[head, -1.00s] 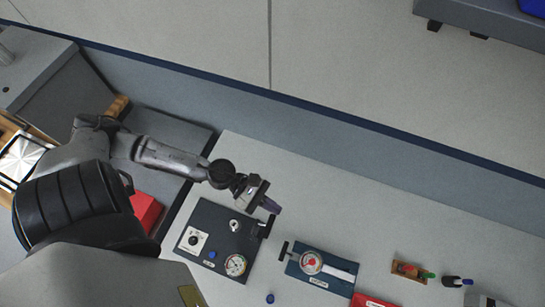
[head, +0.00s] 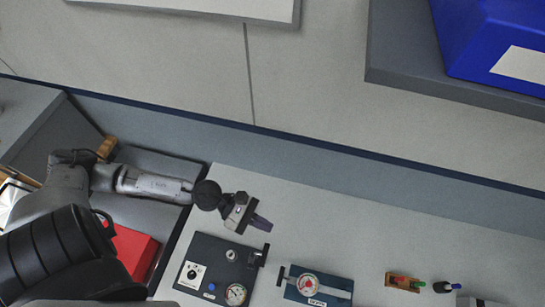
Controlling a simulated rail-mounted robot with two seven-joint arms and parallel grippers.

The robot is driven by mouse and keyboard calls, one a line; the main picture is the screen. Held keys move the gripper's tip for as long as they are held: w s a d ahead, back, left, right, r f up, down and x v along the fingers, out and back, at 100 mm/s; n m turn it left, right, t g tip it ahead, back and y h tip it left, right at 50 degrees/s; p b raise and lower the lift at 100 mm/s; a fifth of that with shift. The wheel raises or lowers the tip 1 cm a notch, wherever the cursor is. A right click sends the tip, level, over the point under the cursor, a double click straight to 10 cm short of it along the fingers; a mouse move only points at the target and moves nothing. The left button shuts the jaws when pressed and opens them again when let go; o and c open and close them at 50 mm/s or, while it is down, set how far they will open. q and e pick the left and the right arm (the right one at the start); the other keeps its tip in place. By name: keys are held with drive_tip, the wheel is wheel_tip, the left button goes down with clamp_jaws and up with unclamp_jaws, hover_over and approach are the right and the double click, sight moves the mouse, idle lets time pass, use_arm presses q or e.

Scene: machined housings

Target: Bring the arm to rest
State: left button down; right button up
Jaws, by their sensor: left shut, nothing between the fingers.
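My left arm comes in from the left in the head view. Its gripper (head: 262,222) is shut and empty, above the white bench top, just beyond the far edge of a dark panel (head: 213,275) with a dial, a gauge and a black T-handle. It looks apart from the panel, though its height above the bench is hard to judge. My right gripper is not in view.
A blue gauge plate (head: 335,292), a small brown holder (head: 403,282) with coloured pieces and a black item (head: 445,287) lie on the bench (head: 330,235). A red box (head: 133,252) is beside my arm. A blue bin (head: 500,40) stands on a shelf (head: 400,60).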

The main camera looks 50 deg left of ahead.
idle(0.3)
use_arm(q)
drive_tip(key=w+a+n+t+y, duration=0.35)
drive_tip(key=a+n+y, duration=0.45)
drive_tip(key=n, duration=1)
drive_tip(key=w+a+n+t+y, duration=0.3)
drive_tip(key=w+a+n+y, duration=0.35)
drive_tip(key=n, duration=1.05)
drive_tip(key=s+d+f+n+g, duration=0.3)
drive_tip(key=s+d+n, duration=0.3)
drive_tip(key=s, duration=0.2)
drive_tip(key=s+d+f+n+g+h, duration=0.1)
drive_tip(key=s+d+f+n+g, duration=0.2)
drive_tip(key=s, duration=0.6)
drive_tip(key=d+n+g, duration=0.2)
drive_tip(key=n+g, duration=0.1)
drive_tip(key=n, duration=0.1)
drive_tip(key=shift+s+d+f, duration=0.2)
drive_tip(key=shift+d+f, duration=0.05)
drive_tip(key=shift+d, duration=0.1)
